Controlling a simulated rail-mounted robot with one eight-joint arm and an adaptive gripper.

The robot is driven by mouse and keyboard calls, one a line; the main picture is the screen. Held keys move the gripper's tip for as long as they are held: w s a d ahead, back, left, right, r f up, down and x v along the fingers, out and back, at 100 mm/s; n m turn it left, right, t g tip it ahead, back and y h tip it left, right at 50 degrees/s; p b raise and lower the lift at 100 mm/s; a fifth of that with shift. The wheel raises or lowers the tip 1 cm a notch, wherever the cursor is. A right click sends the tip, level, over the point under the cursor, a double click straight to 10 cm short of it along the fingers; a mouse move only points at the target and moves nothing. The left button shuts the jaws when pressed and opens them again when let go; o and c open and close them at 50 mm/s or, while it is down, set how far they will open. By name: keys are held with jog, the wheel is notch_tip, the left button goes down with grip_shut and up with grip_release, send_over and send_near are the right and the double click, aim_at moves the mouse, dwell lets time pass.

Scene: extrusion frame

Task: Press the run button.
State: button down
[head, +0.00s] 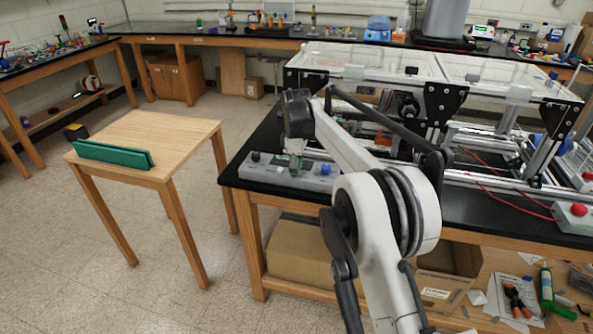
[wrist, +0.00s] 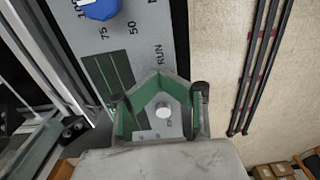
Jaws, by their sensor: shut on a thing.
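The grey control panel (head: 262,170) lies on the black bench, and its marked face (wrist: 148,30) fills the upper middle of the wrist view. The word RUN (wrist: 158,56) is printed on it. A small pale round button (wrist: 163,111) shows just below that word, framed by my jaws. My gripper (wrist: 160,95) has dark fingers with green inner faces that form a V around the button; contact is hard to make out. In the head view my gripper (head: 295,160) points down at the panel's middle, and the button is hidden there.
A blue knob (head: 326,169) and a black knob (head: 256,156) stand on the panel. The extrusion frame (head: 450,130) rises to the right. A red button box (head: 577,213) sits at far right. A wooden table (head: 160,130) with a green piece stands left, across open floor.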

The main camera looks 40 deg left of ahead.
notch_tip(320, 180, up, 14)
jog(key=shift+p, duration=0.35)
dwell(0.5)
